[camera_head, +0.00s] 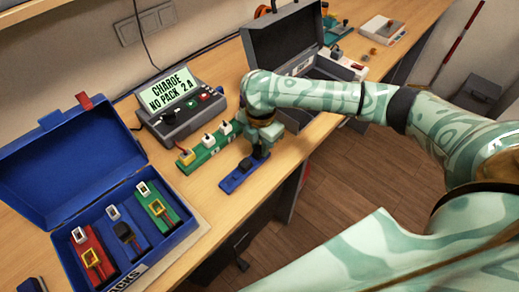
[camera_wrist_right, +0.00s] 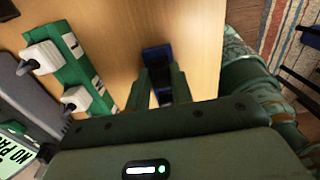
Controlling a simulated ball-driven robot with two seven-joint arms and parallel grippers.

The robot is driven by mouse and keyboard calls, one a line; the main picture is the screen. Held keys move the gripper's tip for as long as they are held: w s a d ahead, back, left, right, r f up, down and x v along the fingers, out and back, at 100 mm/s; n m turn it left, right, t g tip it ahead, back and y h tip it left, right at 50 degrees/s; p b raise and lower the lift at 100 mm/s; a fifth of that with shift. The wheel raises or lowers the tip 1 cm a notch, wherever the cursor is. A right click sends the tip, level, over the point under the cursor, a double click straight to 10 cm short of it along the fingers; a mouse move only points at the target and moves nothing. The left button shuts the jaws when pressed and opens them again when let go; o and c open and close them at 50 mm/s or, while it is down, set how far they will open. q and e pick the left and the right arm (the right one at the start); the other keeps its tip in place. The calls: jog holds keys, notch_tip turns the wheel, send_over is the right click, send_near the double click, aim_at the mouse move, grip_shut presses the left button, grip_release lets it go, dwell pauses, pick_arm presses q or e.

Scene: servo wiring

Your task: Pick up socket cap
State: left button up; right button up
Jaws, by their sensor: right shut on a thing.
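A blue battery pack (camera_head: 236,183) lies on the wooden bench near its front edge. A small dark socket cap (camera_head: 246,164) shows on it, right at my right gripper (camera_head: 258,154). My right gripper is pointed down over the pack, its fingers close together around the cap. In the right wrist view, the fingers (camera_wrist_right: 163,88) reach over the blue pack (camera_wrist_right: 156,52), with a dark part between them. The fingers hide most of the cap, and I cannot tell whether it is clear of the pack. My left gripper is not in view.
A green strip (camera_head: 207,151) with white plugs lies just left of the pack, before the grey charger (camera_head: 181,107). An open blue case (camera_head: 157,243) holds several packs at the left. An open dark case (camera_head: 283,45) stands behind my right arm.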

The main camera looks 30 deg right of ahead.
aim_at(260, 150)
jog(key=r+p, duration=0.1)
jog(key=r, duration=0.1)
jog(key=r+p, duration=0.1)
jog(key=r, duration=0.1)
jog(key=shift+s+a+r+p, duration=0.15)
jog(key=shift+s+r+p, duration=0.05)
jog(key=shift+r+p, duration=0.1)
jog(key=s+a+r+p, duration=0.5)
jog(key=s+r, duration=0.3)
jog(key=s, duration=0.4)
jog(key=shift+a+r+p, duration=0.2)
jog(key=shift+a+p, duration=0.2)
jog(key=shift+a, duration=0.15)
